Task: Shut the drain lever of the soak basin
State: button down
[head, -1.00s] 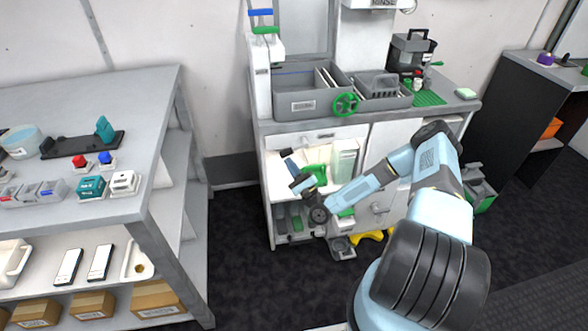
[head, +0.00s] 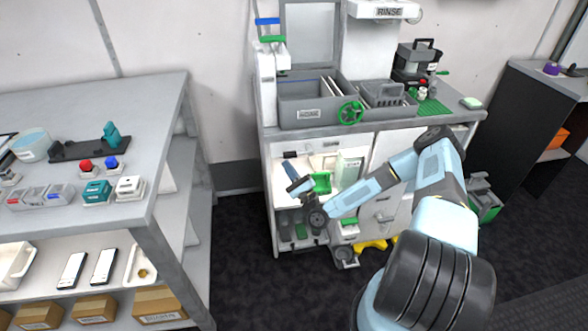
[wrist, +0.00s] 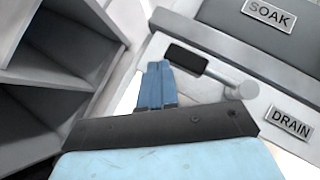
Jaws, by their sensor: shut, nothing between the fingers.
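The drain lever has a black grip (wrist: 186,58) and a pale arm running right to a round pivot (wrist: 248,90). It lies roughly along the panel, below the grey soak basin (wrist: 240,42). The DRAIN plate (wrist: 290,122) is to the right of the pivot. In the head view, the basin (head: 305,96) sits on the counter, and the dark grip (head: 290,154) shows on the panel under it. My gripper (wrist: 157,66) has its blue fingers together and empty, just below and left of the grip. I cannot tell if they touch it. My gripper (head: 291,170) also shows below the grip.
A green hand wheel (head: 350,112) sticks out at the basin's right front. Below the panel is an open cupboard with a green container (head: 321,182). A grey shelf table (head: 165,150) stands to the left, with dark floor (head: 238,215) between.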

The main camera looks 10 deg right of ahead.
jog(key=s+f, duration=0.7)
jog(key=f, duration=0.4)
jog(key=shift+d, duration=0.15)
jog(key=shift+f, duration=0.15)
